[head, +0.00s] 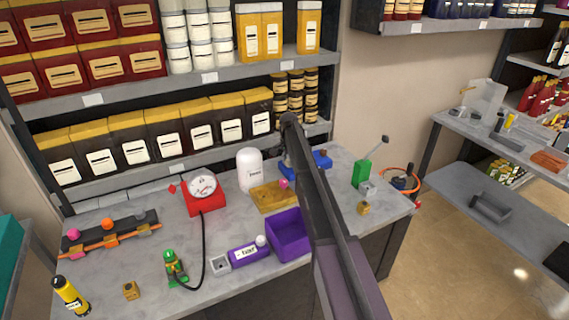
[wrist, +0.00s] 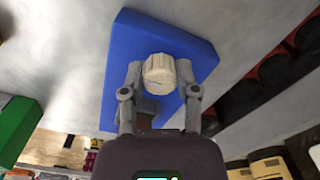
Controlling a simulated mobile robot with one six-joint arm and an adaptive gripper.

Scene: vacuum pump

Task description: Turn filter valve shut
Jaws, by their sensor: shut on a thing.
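In the wrist view a pale, ribbed knob (wrist: 158,72) sits on a blue block (wrist: 165,32); I take it for the filter valve. My gripper (wrist: 159,75) has one finger on each side of the knob and is shut on it. A grey-brown part shows below the knob, partly hidden by my gripper. In the head view the blue block (head: 322,160) stands at the back of the grey workbench (head: 110,255), and my arm covers its middle. The knob and my fingertips cannot be made out there.
A purple bin (head: 287,236), a wooden block (head: 272,197) and a white canister (head: 250,170) stand left of my arm. A red gauge (head: 205,194) with a black hose is further left. A green lever unit (head: 362,172) stands to the right. Loaded shelves rise behind.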

